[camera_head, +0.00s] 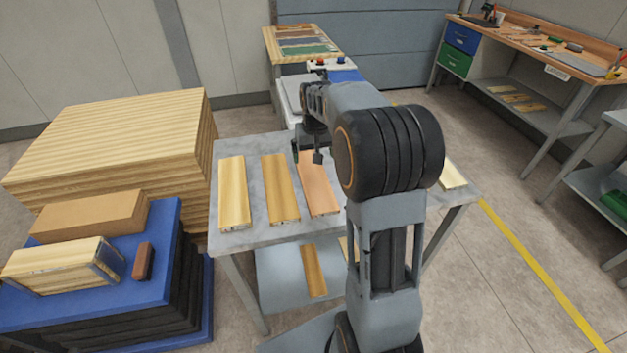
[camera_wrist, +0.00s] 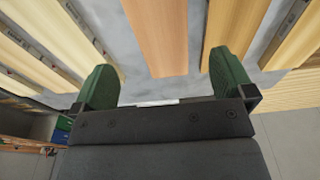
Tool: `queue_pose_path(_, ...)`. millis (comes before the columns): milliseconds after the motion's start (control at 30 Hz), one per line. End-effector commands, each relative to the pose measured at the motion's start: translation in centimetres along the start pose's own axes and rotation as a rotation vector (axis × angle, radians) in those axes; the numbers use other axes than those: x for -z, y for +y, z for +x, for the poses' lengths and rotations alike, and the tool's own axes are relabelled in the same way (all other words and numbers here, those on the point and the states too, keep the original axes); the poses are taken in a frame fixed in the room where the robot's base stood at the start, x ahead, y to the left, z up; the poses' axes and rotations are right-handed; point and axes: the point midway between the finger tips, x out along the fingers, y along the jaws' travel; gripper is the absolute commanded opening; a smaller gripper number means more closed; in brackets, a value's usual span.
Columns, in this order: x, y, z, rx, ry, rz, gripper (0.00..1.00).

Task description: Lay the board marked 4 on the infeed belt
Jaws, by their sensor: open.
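Several long boards lie side by side on a grey table (camera_head: 240,239): a pale yellow board (camera_head: 233,190), a darker yellow board (camera_head: 280,186), a reddish board (camera_head: 318,186) and a pale board (camera_head: 453,175) at the right. My arm hides the table's middle. Marks on the board ends are too small to read, so I cannot tell which is board 4. My gripper (camera_head: 308,157) is open and empty over the far part of the reddish board. In the wrist view the reddish board (camera_wrist: 157,35) lies ahead between the green fingertips (camera_wrist: 164,80). I cannot make out the infeed belt clearly.
Behind the table stands a machine with a blue part (camera_head: 346,75), partly hidden by my arm. Stacked timber (camera_head: 110,130) and a blue platform (camera_head: 90,279) with blocks stand at the left. A workbench (camera_head: 540,45) stands at the back right.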

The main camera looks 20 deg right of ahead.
Motion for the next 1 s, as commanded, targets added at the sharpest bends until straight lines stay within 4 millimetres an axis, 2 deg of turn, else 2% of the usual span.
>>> queue_pose_path(200, 0.0, 0.0, 3.5, 0.000, -0.002, -0.001, 1.00)
queue_pose_path(533, 0.0, 0.0, 5.6, 0.000, -0.001, -0.001, 1.00)
queue_pose_path(800, 0.1, 0.3, 9.2, 0.000, -0.002, -0.001, 1.00)
queue_pose_path(1000, 0.1, 0.3, 10.3, 0.000, 0.000, -0.001, 1.00)
